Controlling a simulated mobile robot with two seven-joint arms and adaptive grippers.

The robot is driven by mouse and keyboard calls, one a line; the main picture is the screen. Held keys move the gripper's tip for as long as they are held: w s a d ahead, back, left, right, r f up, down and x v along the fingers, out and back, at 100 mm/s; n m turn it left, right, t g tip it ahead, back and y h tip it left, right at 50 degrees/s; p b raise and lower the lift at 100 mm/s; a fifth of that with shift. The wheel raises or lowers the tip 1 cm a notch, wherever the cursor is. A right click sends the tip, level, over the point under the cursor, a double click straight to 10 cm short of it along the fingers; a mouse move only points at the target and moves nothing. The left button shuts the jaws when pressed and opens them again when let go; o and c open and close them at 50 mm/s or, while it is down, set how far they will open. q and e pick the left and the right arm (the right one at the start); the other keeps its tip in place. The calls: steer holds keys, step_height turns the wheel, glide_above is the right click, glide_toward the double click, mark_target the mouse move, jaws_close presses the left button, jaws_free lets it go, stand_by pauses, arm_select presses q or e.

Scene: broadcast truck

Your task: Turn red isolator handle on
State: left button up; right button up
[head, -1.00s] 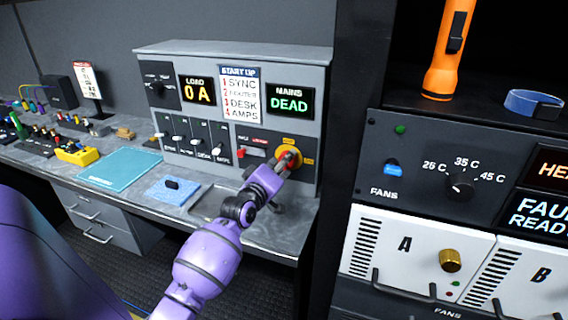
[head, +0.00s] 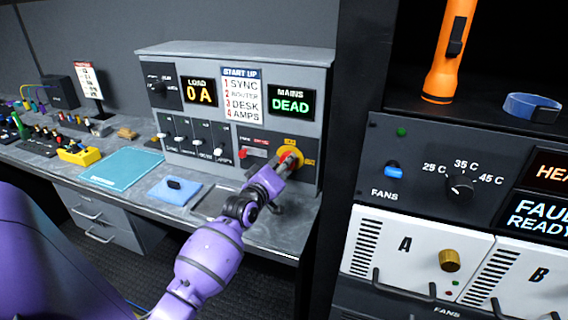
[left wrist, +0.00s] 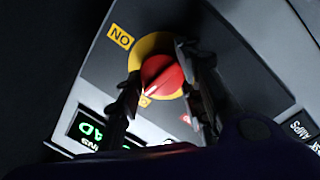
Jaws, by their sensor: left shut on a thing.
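The red isolator handle (head: 290,155) sits on a yellow round plate (head: 299,152) at the lower right of the grey power panel (head: 236,62), under the MAINS display (head: 289,103), which reads DEAD in green. My left gripper (head: 287,162) is at the handle. In the left wrist view the red handle (left wrist: 162,76) lies between the two dark fingers of my left gripper (left wrist: 158,82), which is shut on it. A yellow ON label (left wrist: 120,37) shows at the upper left of the plate, apart from the handle. A pale mark on the handle faces lower left. My right gripper is out of view.
A smaller red switch (head: 246,153) is just left of the isolator.

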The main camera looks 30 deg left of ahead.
arm_select(q)
steer(key=shift+w+d+m+g+y+p, duration=0.2)
steer(key=shift+m+p, duration=0.5)
steer(key=shift+m, duration=1.85)
steer(key=shift+s+d+m+g+y+p, duration=0.1)
steer(key=shift+s+m+g+y+p, duration=0.4)
steer(key=shift+m, duration=2)
steer(key=shift+w+d+m+t+y+p, duration=0.1)
steer(key=shift+w+m+p, duration=0.55)
steer(key=shift+m, duration=1.9)
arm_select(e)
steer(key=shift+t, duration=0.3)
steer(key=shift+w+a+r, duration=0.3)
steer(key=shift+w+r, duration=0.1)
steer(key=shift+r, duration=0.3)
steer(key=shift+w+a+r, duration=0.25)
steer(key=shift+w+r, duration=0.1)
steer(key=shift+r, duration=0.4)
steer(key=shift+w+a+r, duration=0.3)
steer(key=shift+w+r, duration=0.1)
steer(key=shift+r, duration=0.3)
arm_select(q)
steer(key=shift+s, duration=0.25)
steer(key=o, duration=1.1)
steer(key=shift+c, duration=0.2)
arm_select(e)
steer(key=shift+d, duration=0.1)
arm_select(q)
steer(key=shift+s+f, duration=0.1)
steer(key=v, duration=1.2)
